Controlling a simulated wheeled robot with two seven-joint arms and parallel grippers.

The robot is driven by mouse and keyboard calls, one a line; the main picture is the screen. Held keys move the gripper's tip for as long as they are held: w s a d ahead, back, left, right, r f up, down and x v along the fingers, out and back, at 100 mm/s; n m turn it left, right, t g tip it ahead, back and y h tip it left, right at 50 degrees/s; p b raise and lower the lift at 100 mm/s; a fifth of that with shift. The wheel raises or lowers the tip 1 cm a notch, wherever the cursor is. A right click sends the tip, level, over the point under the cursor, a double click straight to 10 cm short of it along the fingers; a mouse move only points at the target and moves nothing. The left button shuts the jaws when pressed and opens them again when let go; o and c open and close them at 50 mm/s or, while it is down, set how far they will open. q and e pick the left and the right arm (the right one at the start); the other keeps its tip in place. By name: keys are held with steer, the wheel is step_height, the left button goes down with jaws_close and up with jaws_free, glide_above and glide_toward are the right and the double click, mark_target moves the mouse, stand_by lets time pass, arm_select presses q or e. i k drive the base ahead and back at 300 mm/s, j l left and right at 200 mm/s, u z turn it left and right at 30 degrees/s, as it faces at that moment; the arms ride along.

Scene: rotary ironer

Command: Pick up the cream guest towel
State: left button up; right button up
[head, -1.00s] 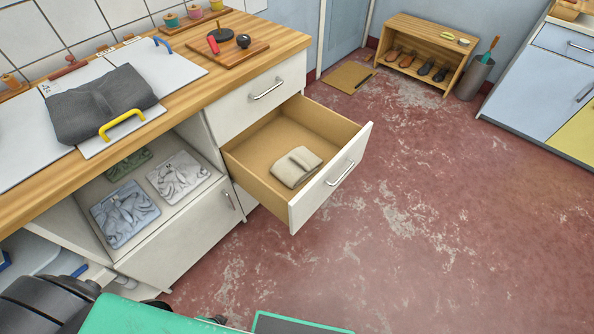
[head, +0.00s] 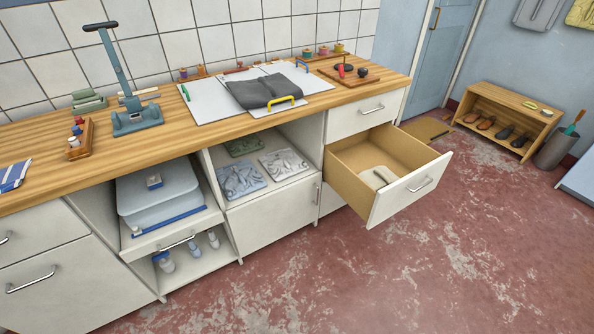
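The cream guest towel (head: 377,177) lies folded inside the open drawer (head: 402,200) under the right part of the counter. The drawer is pulled well out, and its front panel hides part of the towel. Neither of my grippers shows in the head view.
A wooden counter (head: 190,134) runs along the tiled wall. On it are a dark folded cloth (head: 262,93) on white boards, a blue-grey press (head: 135,118) and a wooden board (head: 350,78). The red floor (head: 400,270) before the drawer is clear.

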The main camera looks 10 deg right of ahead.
mark_target(377, 177)
steer(key=i+l+u, duration=0.2)
steer(key=l+u, duration=0.25)
steer(key=i+l+u, duration=0.1)
steer(key=l+u, duration=0.85)
steer(key=l, duration=0.15)
steer(key=k+l+u, duration=0.1)
steer(key=l+u, duration=0.35)
steer(key=l, duration=0.1)
